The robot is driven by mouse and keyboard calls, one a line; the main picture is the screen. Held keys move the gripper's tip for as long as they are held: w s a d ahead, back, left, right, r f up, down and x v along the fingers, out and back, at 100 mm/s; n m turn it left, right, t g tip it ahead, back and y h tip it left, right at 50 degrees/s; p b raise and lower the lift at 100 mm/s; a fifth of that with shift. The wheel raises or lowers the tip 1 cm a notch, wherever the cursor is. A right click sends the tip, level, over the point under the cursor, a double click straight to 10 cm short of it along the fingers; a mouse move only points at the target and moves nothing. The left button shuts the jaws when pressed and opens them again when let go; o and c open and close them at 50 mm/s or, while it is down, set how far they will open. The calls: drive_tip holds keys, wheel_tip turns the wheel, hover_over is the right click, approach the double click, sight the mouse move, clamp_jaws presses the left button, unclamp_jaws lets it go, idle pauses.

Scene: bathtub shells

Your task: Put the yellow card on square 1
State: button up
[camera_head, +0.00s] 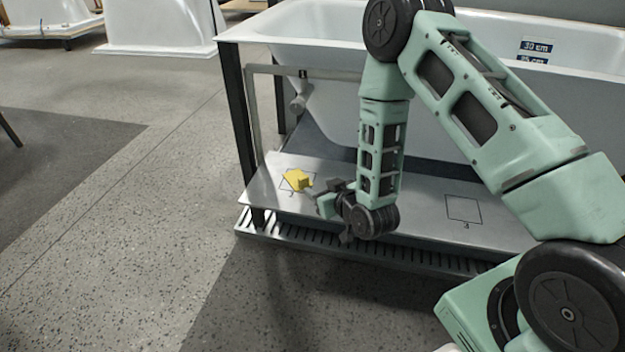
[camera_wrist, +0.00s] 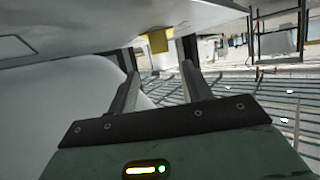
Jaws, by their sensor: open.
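The yellow card (camera_head: 295,178) is at the left end of a grey metal shelf (camera_head: 425,207), over a marked square (camera_head: 285,186) whose small number I cannot read surely. It seems to have a raised part at its right side. My gripper (camera_head: 311,188) is low over the shelf, just right of the card. In the wrist view, my gripper (camera_wrist: 157,62) has its fingers apart, with the yellow card (camera_wrist: 158,40) showing beyond and between the tips. Contact cannot be told. Another square (camera_head: 463,209), marked 3, is bare at the right. Square 1 is not identifiable; my arm hides part of the shelf.
A white bathtub (camera_head: 315,118) on a dark frame (camera_head: 236,120) stands above and behind the shelf. A frame post rises at the shelf's left end. A slatted grate (camera_head: 330,246) runs along the shelf's front. The floor (camera_head: 120,210) at the left is clear.

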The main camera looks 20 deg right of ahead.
drive_tip(key=v, duration=0.3)
drive_tip(key=shift+s+r+p, duration=0.1)
drive_tip(key=shift+s+p, duration=0.05)
drive_tip(key=shift+p, duration=0.15)
drive_tip(key=s+a+r+n+g+y, duration=0.2)
drive_tip(key=s+a+r+n+g, duration=0.1)
drive_tip(key=s+a+r+g, duration=0.75)
drive_tip(key=s+r+n+g+h, duration=0.1)
drive_tip(key=s+r, duration=0.4)
drive_tip(key=s, duration=0.4)
drive_tip(key=s+r+n+g+h, duration=0.1)
drive_tip(key=s+r+g+h, duration=0.1)
drive_tip(key=s+r, duration=0.4)
drive_tip(key=s, duration=0.2)
drive_tip(key=shift+s+a+n+h, duration=0.3)
drive_tip(key=shift+s+a+n, duration=0.1)
